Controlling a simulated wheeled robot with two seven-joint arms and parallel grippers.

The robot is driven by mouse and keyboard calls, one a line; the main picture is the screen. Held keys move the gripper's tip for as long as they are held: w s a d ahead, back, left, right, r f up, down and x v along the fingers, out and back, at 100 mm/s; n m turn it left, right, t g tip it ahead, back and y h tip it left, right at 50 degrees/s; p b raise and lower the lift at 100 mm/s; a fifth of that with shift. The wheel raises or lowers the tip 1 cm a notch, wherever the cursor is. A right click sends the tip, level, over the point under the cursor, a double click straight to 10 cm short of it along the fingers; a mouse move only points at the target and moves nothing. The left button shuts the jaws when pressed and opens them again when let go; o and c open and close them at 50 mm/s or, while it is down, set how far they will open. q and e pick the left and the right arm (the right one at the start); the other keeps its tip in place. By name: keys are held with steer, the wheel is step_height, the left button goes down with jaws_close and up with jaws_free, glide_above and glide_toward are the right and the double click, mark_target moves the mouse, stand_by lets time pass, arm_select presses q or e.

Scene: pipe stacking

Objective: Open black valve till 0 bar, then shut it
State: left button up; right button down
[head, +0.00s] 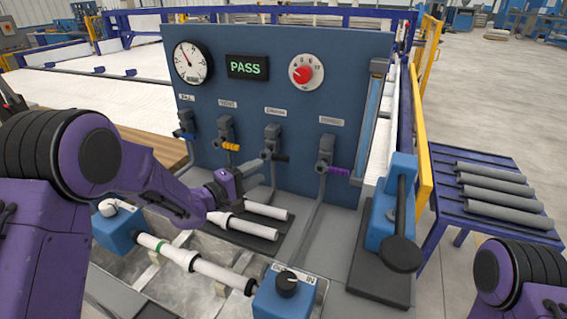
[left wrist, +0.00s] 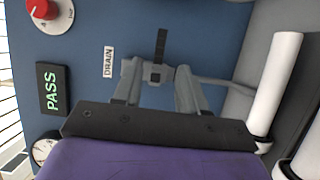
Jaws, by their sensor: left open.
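The black valve (head: 281,157) is the third from the left on the blue panel, under a label that reads DRAIN in the left wrist view. Its handle points to the right in the head view, and upward in the turned left wrist view (left wrist: 160,45). My left gripper (head: 256,164) is open, its fingers (left wrist: 156,75) on either side of the grey valve body; contact cannot be told. The pressure gauge (head: 191,62) has its needle pointing up and left; its figures are too small to read. My right gripper is out of view.
The panel also holds blue (head: 180,135), orange (head: 231,147) and purple (head: 338,171) valve handles, a red knob (head: 303,74) and a PASS display (head: 247,67). White pipes (head: 248,228) lie below my left arm. A blue lever press (head: 381,215) stands at right.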

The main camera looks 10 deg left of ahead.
mark_target(280, 159)
arm_select(q)
steer(key=p+x, duration=0.2)
steer(key=x, duration=0.7)
steer(key=shift+w+d+r, duration=0.1)
steer(key=shift+w+d, duration=0.15)
steer(key=shift+w, duration=0.05)
steer(key=shift+w+d, duration=0.2)
steer(key=shift+w, duration=0.15)
jaws_close()
